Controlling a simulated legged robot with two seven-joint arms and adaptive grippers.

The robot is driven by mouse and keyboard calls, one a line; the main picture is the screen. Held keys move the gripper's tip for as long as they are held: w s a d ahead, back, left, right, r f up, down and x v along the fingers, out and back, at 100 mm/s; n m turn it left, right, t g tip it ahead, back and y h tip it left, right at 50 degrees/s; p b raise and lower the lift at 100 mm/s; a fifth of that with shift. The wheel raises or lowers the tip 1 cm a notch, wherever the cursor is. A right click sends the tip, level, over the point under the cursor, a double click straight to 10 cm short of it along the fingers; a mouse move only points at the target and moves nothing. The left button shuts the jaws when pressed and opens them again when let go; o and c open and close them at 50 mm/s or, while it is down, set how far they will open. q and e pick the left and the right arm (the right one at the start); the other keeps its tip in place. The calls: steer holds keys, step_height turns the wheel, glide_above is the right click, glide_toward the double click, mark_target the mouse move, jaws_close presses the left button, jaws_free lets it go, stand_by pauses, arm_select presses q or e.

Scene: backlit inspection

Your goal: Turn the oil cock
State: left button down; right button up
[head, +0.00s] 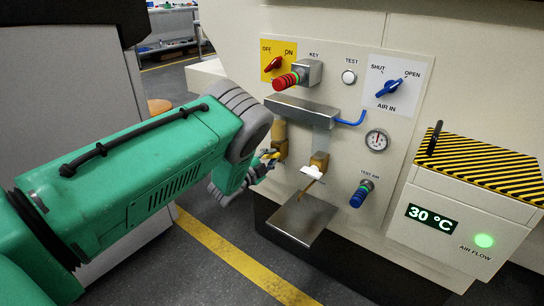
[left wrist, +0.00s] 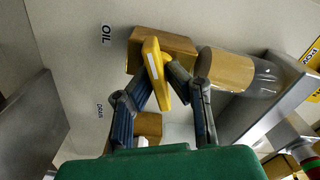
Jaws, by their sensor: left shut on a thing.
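The oil cock is a brass block (left wrist: 172,45) with a yellow lever (left wrist: 157,68) beside the OIL label (left wrist: 106,35) in the left wrist view. My left gripper (left wrist: 160,84) is shut on the yellow lever, one finger on each side of it. In the head view the lever (head: 270,154) is small and partly hidden by my left gripper (head: 261,165), left of the brass fittings on the panel. A clear cylinder with a brown end (left wrist: 225,68) adjoins the brass block. My right gripper is not in view.
A second brass cock (head: 319,160) with a white handle sits right of the oil cock, above a metal tray (head: 301,219). A steel ledge (head: 302,111) overhangs both. Red and blue knobs are nearby. A striped-top box (head: 466,205) reading 30 °C stands at right.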

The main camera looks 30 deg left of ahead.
arm_select(q)
steer(key=m, duration=0.2)
steer(key=f+m, duration=0.1)
steer(key=m, duration=0.1)
steer(key=shift+s+d+m, duration=0.1)
steer(key=shift+s+m, duration=0.1)
steer(key=shift+m, duration=0.2)
stand_by(0.4)
steer(key=c, duration=1.6)
jaws_free()
steer(key=shift+r, duration=0.1)
steer(key=shift+r, duration=0.1)
steer(key=s, duration=0.8)
steer(key=s+a, duration=0.1)
steer(key=s, duration=0.2)
steer(key=shift+s, duration=0.4)
